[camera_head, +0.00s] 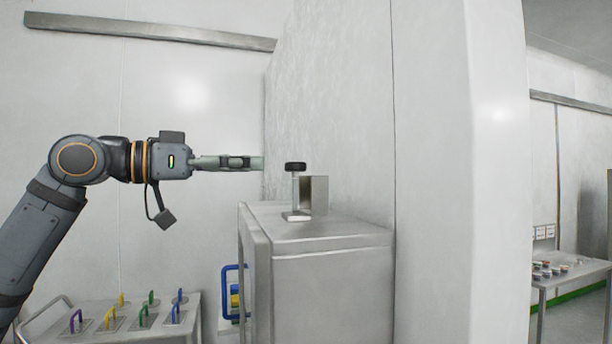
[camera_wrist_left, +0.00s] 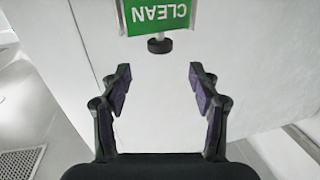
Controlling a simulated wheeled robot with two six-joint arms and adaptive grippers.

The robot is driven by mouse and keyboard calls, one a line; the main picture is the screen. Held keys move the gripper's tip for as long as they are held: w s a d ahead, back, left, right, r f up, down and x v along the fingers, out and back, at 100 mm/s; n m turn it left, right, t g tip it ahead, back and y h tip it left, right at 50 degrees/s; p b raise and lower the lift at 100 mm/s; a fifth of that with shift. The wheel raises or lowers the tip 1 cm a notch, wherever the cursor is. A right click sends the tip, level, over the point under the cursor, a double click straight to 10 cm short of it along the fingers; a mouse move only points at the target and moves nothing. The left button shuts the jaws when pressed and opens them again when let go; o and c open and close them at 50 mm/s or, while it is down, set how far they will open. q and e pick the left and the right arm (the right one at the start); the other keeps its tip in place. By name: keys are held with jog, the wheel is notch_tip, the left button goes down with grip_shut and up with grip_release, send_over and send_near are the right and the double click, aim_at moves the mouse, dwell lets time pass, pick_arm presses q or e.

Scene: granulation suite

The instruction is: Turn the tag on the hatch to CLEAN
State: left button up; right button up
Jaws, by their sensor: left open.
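The tag (camera_wrist_left: 158,14) shows a green face reading CLEAN at the top of the left wrist view, where the lettering is upside down. A black round knob (camera_wrist_left: 159,45) on a short stem sits by it. In the head view the knob (camera_head: 296,166) stands above the metal tag holder (camera_head: 316,194) on top of a grey metal housing (camera_head: 325,236); the green face is hidden there. My left gripper (camera_head: 258,163) reaches in from the left at about knob height, just short of it. Its fingers (camera_wrist_left: 160,69) are open and empty, with the knob ahead between them. My right gripper is out of view.
A white wall (camera_head: 335,100) rises behind the housing. At lower left a metal table (camera_head: 100,338) holds several coloured-handled plates, with a blue-framed item (camera_head: 226,290) beside it. Another table (camera_head: 575,272) with small items stands far right. Free space surrounds the left arm.

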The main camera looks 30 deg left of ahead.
aim_at(287, 166)
pick_arm(q)
jog(key=p+x, duration=0.2)
jog(key=x, duration=0.1)
jog(key=p+x, duration=0.5)
jog(key=x, duration=0.1)
jog(key=shift+r+p, duration=0.3)
jog(key=shift+r, duration=0.05)
jog(key=shift+w+d+f+p, duration=0.2)
jog(key=shift+w+p, duration=0.15)
jog(key=shift+w, duration=0.1)
jog(key=shift+f, duration=0.1)
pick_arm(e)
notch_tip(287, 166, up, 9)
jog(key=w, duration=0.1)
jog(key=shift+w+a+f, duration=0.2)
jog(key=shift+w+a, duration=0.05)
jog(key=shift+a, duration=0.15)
pick_arm(q)
jog(key=c, duration=1.2)
jog(key=shift+d+n+t+y, duration=0.1)
jog(key=shift+n+t+y, duration=0.6)
jog(key=shift+y, duration=0.4)
jog(key=shift+n+y+p, duration=0.5)
jog(key=shift+n+y, duration=0.3)
jog(key=shift+y, duration=0.3)
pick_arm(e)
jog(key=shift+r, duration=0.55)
